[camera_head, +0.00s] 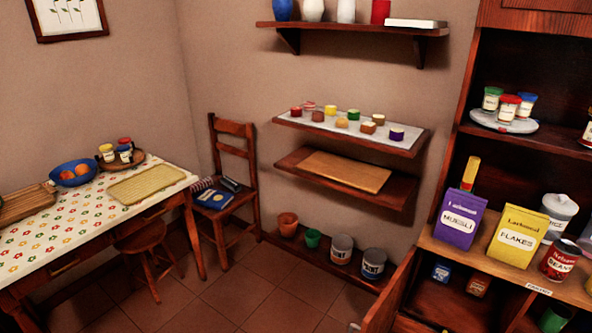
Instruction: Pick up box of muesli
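The box of muesli (460,219) is a purple box with a white label reading MUESLI. It stands upright on the wooden counter of the cupboard at the right, near the counter's left end. A yellow FLAKES box (517,237) stands just to its right. Neither of my grippers shows in the head view.
A white canister (558,212) and a red bean can (559,260) stand right of the boxes. An open cupboard door (389,297) juts out below the counter. A chair (233,180) and table (92,213) stand left. The tiled floor between is clear.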

